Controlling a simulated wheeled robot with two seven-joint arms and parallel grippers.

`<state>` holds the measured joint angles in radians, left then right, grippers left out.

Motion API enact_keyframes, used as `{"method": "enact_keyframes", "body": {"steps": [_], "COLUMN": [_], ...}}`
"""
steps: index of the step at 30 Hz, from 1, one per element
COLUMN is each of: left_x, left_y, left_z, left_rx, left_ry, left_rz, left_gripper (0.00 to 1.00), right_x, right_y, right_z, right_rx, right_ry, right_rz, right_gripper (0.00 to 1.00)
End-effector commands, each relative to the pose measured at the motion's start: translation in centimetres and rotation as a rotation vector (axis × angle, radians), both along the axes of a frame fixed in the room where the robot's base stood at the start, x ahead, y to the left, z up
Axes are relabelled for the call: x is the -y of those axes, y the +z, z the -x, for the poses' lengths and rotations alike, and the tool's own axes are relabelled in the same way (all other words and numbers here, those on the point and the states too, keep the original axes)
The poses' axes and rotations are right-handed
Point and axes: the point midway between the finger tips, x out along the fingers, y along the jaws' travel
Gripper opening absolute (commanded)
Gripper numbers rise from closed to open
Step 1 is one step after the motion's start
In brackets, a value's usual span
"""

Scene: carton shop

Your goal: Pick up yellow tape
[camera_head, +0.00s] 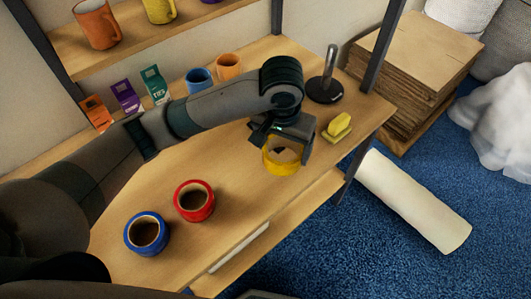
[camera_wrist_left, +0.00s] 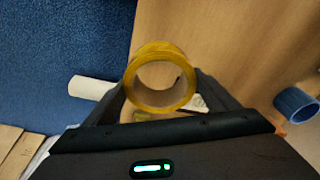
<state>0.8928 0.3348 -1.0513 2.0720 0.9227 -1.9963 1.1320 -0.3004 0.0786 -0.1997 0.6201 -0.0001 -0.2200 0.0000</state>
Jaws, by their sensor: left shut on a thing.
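The yellow tape (camera_head: 281,162) is a roll hanging in my left gripper (camera_head: 283,140), over the right part of the wooden table. In the left wrist view the yellow tape (camera_wrist_left: 160,51) sits between the two fingers of the left gripper (camera_wrist_left: 160,88), with its hole facing the camera. The left gripper is shut on it. The gripper covers the upper part of the roll in the head view. I cannot tell for sure how far the roll is above the table. My right gripper is not in view.
A red tape roll (camera_head: 194,201) and a blue tape roll (camera_head: 147,233) lie on the table's (camera_head: 235,190) front left. A yellow block-like item (camera_head: 337,127) and a black-based stand (camera_head: 324,88) are to the right. Cups (camera_head: 199,80) and small cartons (camera_head: 125,97) stand behind.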

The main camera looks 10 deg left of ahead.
Motion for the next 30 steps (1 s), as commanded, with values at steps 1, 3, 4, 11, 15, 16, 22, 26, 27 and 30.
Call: {"method": "enact_keyframes", "body": {"steps": [1, 3, 4, 11, 15, 16, 22, 26, 27, 30], "left_x": [0.6, 1.2, 1.4, 1.8, 1.8, 1.8, 1.8, 1.8, 1.7, 1.4], "left_y": [0.4, 0.7, 0.9, 1.2, 1.2, 1.2, 1.2, 1.1, 1.0, 0.8], "left_z": [-0.1, -0.1, -0.1, -0.1, -0.1, -0.1, -0.1, -0.1, -0.1, -0.1], "left_rx": [0.002, 0.002, 0.002, 0.0, 0.0, 0.0, 0.0, 0.0, -0.001, -0.002], "left_ry": [-0.002, -0.001, -0.001, 0.001, 0.001, 0.001, 0.001, 0.002, 0.003, 0.008], "left_rz": [0.001, 0.0, -0.001, -0.001, -0.001, -0.001, -0.001, -0.001, 0.0, 0.002], "left_gripper": [0.54, 0.54, 0.54, 0.54, 0.54, 0.54, 0.54, 0.54, 0.54, 0.54], "right_x": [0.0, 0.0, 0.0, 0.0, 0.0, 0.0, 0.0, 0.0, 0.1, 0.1], "right_y": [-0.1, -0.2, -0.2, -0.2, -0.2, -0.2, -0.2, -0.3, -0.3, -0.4], "right_z": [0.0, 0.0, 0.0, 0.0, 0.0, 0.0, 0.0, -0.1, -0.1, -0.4], "right_rx": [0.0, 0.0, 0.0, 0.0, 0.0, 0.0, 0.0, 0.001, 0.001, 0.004], "right_ry": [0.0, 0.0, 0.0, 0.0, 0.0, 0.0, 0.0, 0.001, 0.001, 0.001], "right_rz": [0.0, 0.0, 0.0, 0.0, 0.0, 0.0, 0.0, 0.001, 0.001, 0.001], "right_gripper": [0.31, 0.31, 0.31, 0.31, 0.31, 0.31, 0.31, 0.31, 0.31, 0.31]}}
